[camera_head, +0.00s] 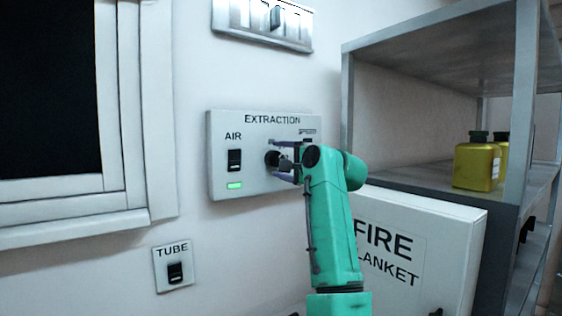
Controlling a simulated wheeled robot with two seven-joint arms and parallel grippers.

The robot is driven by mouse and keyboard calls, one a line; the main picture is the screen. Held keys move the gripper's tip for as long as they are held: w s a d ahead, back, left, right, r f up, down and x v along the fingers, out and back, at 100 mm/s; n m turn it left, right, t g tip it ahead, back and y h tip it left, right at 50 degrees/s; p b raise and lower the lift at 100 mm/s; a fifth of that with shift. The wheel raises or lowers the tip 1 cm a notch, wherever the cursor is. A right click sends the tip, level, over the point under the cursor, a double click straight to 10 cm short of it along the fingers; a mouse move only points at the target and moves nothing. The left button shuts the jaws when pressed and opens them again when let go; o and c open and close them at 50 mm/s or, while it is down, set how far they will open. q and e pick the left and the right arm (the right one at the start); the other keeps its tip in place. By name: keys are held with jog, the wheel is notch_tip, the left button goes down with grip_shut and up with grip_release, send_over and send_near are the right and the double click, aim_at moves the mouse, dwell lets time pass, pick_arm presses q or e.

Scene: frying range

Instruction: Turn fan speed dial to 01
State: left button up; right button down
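The white extraction panel (222,122) is on the wall in the middle of the head view. It has an AIR switch (235,160) with a lit green lamp (235,185) below it. The dark fan speed dial (271,158) sits at the panel's right, under a partly covered SPEED label. The fingers are apart and a gap seems to show around the dial; contact cannot be made out. The dial's marks and setting are hidden or too small to read.
A TUBE switch (174,270) is on the wall at lower left. A white fire blanket box (455,225) stands right of my arm. A metal shelf (400,176) with yellow bottles (474,166) is at the right. A metal switch plate (240,20) is above the panel.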

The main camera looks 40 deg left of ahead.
pick_arm(q)
jog(key=shift+s+d+f+b, duration=0.1)
jog(key=shift+d+b, duration=0.2)
jog(key=shift+d, duration=0.1)
jog(key=b+v, duration=0.4)
jog(key=v, duration=0.9)
jog(key=shift+d+b, duration=0.35)
jog(key=shift+b, duration=0.05)
jog(key=shift+s, duration=0.1)
